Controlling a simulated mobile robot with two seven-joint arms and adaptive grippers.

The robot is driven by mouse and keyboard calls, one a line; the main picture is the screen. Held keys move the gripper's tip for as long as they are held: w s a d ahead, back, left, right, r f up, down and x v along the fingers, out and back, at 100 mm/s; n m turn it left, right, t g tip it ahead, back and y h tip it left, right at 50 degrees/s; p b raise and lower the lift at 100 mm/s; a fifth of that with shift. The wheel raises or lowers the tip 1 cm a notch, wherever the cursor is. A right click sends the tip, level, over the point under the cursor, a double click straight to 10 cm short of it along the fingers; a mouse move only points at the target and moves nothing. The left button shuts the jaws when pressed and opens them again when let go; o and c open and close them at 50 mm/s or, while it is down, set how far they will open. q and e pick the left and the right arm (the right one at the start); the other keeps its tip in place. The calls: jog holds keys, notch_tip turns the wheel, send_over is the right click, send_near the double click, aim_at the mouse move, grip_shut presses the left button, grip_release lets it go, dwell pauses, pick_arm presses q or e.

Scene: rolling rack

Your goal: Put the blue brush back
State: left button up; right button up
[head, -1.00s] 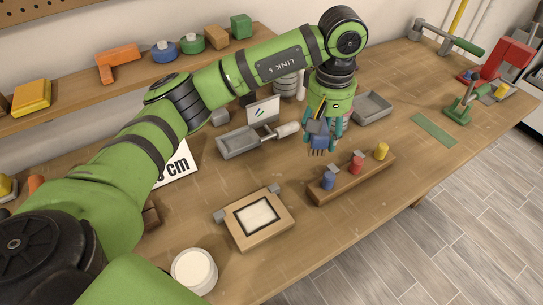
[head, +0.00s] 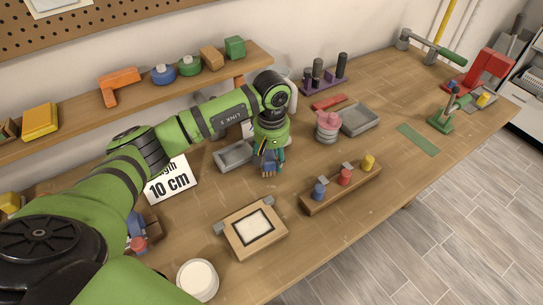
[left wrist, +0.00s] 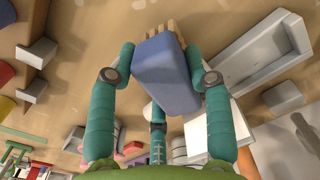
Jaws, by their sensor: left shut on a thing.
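My left gripper (head: 268,156) is shut on the blue brush (left wrist: 170,82), with its fingers around the blue block. Pale bristles show at the block's far end in the left wrist view. In the head view the brush (head: 269,168) is mostly hidden between the fingers, over the table just right of the small grey tray (head: 224,167). I cannot tell whether it touches the table. A wooden rack (head: 345,187) stands to the right, bearing blue, red and yellow pieces. My right gripper is not in view.
A wooden frame with a white panel (head: 249,232) lies in front and a white round pot (head: 197,278) nearer still. A pink and grey stack (head: 327,127) and another grey tray (head: 361,120) are behind right. The front right tabletop is clear.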

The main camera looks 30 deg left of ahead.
pick_arm(q)
jog(key=shift+f, duration=0.75)
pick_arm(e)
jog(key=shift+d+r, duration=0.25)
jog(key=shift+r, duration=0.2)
pick_arm(q)
jog(key=shift+f, duration=0.1)
jog(key=shift+f, duration=0.15)
jog(key=o, duration=1)
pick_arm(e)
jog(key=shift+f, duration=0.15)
